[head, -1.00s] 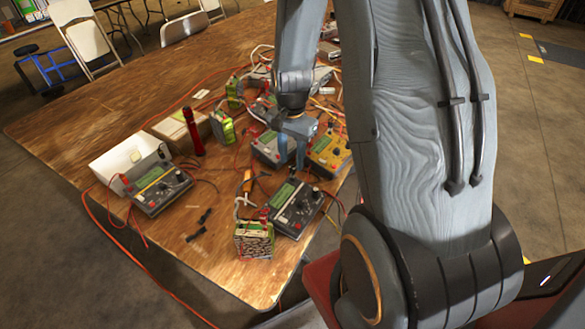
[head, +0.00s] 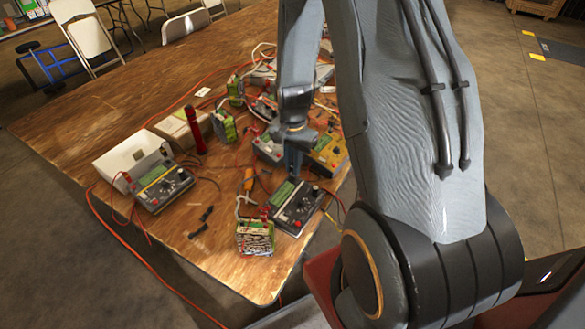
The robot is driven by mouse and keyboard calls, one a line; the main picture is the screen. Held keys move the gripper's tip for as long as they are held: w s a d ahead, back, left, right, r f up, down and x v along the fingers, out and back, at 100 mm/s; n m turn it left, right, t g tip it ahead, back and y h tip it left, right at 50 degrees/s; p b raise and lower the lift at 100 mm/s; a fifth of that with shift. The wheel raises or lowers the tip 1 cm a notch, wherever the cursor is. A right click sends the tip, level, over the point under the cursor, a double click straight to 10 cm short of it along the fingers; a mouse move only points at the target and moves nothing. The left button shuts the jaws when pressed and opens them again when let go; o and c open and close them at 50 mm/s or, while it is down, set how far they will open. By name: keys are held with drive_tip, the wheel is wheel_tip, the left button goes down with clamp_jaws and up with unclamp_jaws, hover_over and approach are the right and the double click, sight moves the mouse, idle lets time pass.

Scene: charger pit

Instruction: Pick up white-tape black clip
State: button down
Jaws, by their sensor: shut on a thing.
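My gripper (head: 293,165) points down over the table just behind a black meter with a green screen (head: 297,207). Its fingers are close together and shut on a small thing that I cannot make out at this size. Two small black pieces, which look like clips, lie on the bare wood left of that meter: one black clip (head: 206,214) and another (head: 198,231) nearer the table's front edge. I cannot tell white tape on either of them.
A green-and-white battery pack (head: 254,238) stands left of the black meter. A yellow meter (head: 328,152), another dark meter (head: 161,186), a white box (head: 127,160) and a red flashlight (head: 195,130) stand around. Red leads cross the wooden table (head: 100,125), whose left part is clear.

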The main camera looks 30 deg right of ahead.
drive_tip(key=shift+r, duration=0.1)
wheel_tip(320, 180, up, 10)
drive_tip(key=b, duration=0.2)
drive_tip(key=shift+f+b, duration=0.2)
drive_tip(key=shift+b, duration=0.1)
drive_tip(key=shift+r, duration=0.1)
drive_tip(key=shift+r, duration=0.15)
idle(0.4)
drive_tip(key=s+a+r+m+p, duration=0.1)
drive_tip(key=s+a+m+p, duration=0.4)
drive_tip(key=a, duration=0.5)
drive_tip(key=s+a+r+m+p, duration=0.2)
drive_tip(key=s+a+m+p, duration=0.2)
drive_tip(key=s+a+m, duration=0.3)
drive_tip(key=a+m, duration=0.1)
drive_tip(key=a, duration=0.2)
drive_tip(key=shift+s+a+p, duration=0.2)
drive_tip(key=shift+a+p, duration=0.1)
drive_tip(key=shift+p, duration=0.05)
drive_tip(key=shift+f, duration=0.15)
